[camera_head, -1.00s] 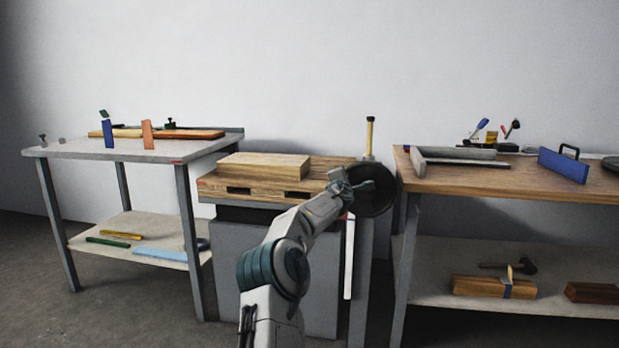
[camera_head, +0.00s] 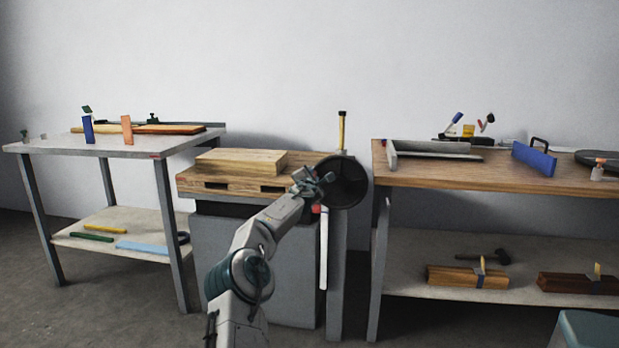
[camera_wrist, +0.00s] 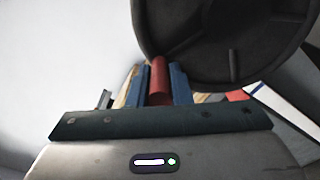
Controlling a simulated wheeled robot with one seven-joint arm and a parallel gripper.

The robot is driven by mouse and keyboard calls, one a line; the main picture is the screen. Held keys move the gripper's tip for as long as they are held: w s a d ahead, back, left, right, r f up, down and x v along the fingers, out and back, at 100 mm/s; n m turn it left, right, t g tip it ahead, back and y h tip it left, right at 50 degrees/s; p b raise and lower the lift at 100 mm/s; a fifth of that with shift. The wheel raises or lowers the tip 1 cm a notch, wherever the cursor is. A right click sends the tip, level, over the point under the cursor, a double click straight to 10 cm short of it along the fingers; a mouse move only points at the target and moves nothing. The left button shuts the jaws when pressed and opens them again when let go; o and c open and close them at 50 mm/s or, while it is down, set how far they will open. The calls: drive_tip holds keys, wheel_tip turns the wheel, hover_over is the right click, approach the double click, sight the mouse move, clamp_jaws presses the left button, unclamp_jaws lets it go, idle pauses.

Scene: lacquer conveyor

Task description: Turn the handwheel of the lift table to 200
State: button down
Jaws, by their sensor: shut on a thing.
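The lift table (camera_head: 265,265) stands in the middle of the head view, with a wooden pallet top (camera_head: 215,183). Its dark round handwheel (camera_head: 350,184) is at its right side and fills the top of the wrist view (camera_wrist: 215,45). My gripper (camera_head: 312,184) is at the wheel's left rim. In the wrist view its blue fingers (camera_wrist: 160,80) are shut on the red handle (camera_wrist: 159,76) of the wheel. A yellow upright with a black top (camera_head: 342,130) rises behind the wheel. No readable number shows.
A wooden block (camera_head: 240,161) lies on the pallet. A grey bench (camera_head: 120,148) stands left and a wood-topped bench (camera_head: 480,176) close on the right. A white strip (camera_head: 323,250) hangs below the wheel. A teal-topped object (camera_head: 590,328) is at the lower right corner.

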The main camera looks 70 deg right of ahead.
drive_tip(key=c, duration=1.6)
unclamp_jaws()
drive_tip(key=shift+s+d+f, duration=0.15)
drive_tip(key=shift+s+f, duration=0.15)
drive_tip(key=shift+s, duration=0.15)
drive_tip(key=shift+o, duration=1.4)
drive_tip(key=shift+s+d, duration=0.1)
drive_tip(key=shift+s, duration=0.05)
drive_tip(key=shift+w+a+r, duration=0.1)
drive_tip(key=shift+w+a, duration=0.25)
drive_tip(key=shift+w, duration=0.2)
drive_tip(key=shift+a+b, duration=0.55)
drive_tip(key=shift+b, duration=0.05)
drive_tip(key=b+v, duration=0.1)
drive_tip(key=v, duration=1.1)
drive_tip(key=shift+s+b, duration=0.35)
drive_tip(key=shift+s, duration=0.05)
drive_tip(key=shift+a, duration=0.1)
